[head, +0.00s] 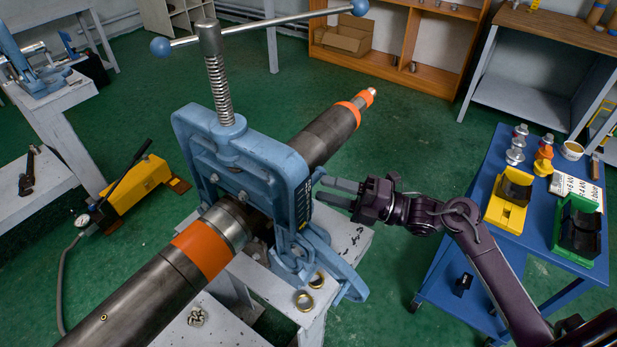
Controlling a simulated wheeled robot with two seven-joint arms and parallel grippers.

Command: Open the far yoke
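A blue pipe vise yoke (240,150) stands upright around a long steel pipe (150,300) with orange bands. Its threaded screw (217,75) rises from the top and carries a long bar handle (270,24) with blue ball ends. The yoke's lower right side meets the blue vise base (325,255). My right gripper (320,188) is just right of the yoke's right upright, its two fingers parted and pointing at it, with nothing seen between them. Whether the fingertips touch the yoke is unclear. My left gripper is out of view. Only one yoke shows on the pipe.
The vise rests on a grey stand (285,295) with loose brass rings (304,300). A blue cart (500,250) at right holds yellow and green holders. A yellow hand pump (140,185) sits on the floor at left.

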